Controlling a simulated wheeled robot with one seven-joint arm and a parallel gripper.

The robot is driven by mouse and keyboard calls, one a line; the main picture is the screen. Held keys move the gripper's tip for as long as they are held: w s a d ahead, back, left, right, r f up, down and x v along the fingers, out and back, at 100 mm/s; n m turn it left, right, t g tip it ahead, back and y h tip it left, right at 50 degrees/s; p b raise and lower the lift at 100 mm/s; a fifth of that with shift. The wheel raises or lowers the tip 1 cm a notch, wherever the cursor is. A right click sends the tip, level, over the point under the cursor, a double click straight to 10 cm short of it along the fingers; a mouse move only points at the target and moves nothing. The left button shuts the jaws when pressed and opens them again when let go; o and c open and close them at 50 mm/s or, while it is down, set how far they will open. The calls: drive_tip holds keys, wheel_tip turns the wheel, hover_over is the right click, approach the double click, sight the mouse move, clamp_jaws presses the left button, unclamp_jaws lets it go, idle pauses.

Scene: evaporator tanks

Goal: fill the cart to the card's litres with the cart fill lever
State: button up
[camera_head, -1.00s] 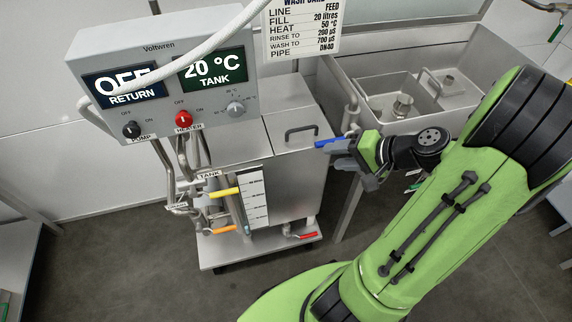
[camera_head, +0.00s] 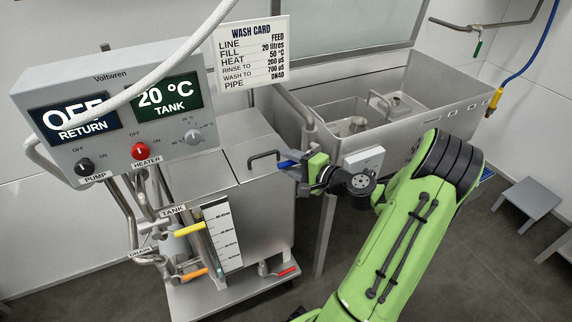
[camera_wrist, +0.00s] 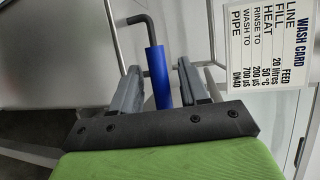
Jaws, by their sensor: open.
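A blue lever handle (camera_head: 288,164), which I take for the cart fill lever, stands at the cart's right side, mostly hidden by my gripper (camera_head: 296,164). In the wrist view the blue handle (camera_wrist: 158,78) lies between the two fingers of my gripper (camera_wrist: 159,75), with gaps on both sides; the fingers are open. The steel cart tank (camera_head: 262,205) has a scale (camera_head: 222,237) at its front; its liquid level is too small to read. The wash card (camera_head: 251,50) reads FILL 20 litres, and it also shows in the wrist view (camera_wrist: 263,38).
A control box (camera_head: 110,100) shows OFF and 20 °C. A pale hose crosses in front of it. Yellow (camera_head: 189,229), orange (camera_head: 194,275) and red (camera_head: 287,271) levers sit low on the cart. A dark bent handle (camera_head: 262,157) is on the lid. A steel sink (camera_head: 400,105) stands behind.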

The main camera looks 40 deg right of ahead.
drive_tip(key=shift+x, duration=0.85)
drive_tip(key=shift+c, duration=0.2)
clamp_jaws()
drive_tip(key=shift+r, duration=0.15)
